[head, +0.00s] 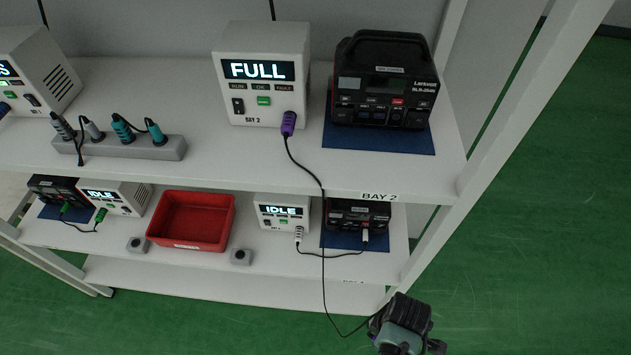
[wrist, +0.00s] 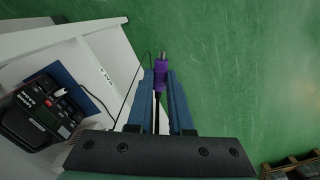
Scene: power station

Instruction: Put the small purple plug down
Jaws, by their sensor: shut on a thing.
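The small purple plug (wrist: 160,70) is between the two blue fingers of my gripper (wrist: 161,80) in the wrist view, its tip pointing away past the fingertips. My gripper is shut on it, over the green floor in front of the shelves. In the head view my arm's end (head: 404,322) is at the bottom, and the plug cannot be made out there. A black cable (head: 323,250) runs from it up to a larger purple plug (head: 288,123) in the front of the white BAY 2 box (head: 262,75), whose screen reads FULL.
A black power station (head: 382,80) stands on a blue mat (head: 378,142) at the upper shelf's right. A grey socket strip (head: 150,148) lies left. Below are a red tray (head: 190,241), a white IDLE box (head: 282,212) and another power station (head: 357,215). The upper shelf's front middle is bare.

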